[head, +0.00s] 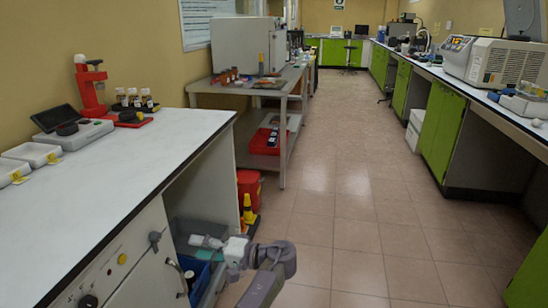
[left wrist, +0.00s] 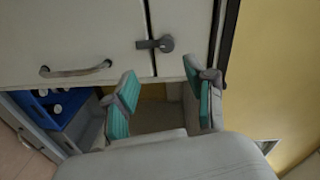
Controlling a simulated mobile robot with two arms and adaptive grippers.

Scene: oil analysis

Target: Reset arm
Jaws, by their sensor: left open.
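My left gripper (head: 204,247) is low at the bottom middle of the head view, beside the open end of the white-topped bench (head: 130,165). It points left toward the space under the bench. In the left wrist view the two teal-padded fingers (left wrist: 160,93) stand wide apart with nothing between them. A cabinet front with a handle (left wrist: 76,70) and a dark latch (left wrist: 154,44) lies beyond them. My right gripper is in neither view.
A blue crate (left wrist: 45,105) with bottles sits under the bench near the left gripper. A red container (head: 249,184) and a yellow-and-black object (head: 248,208) stand on the floor beyond. The tiled aisle (head: 345,200) is clear.

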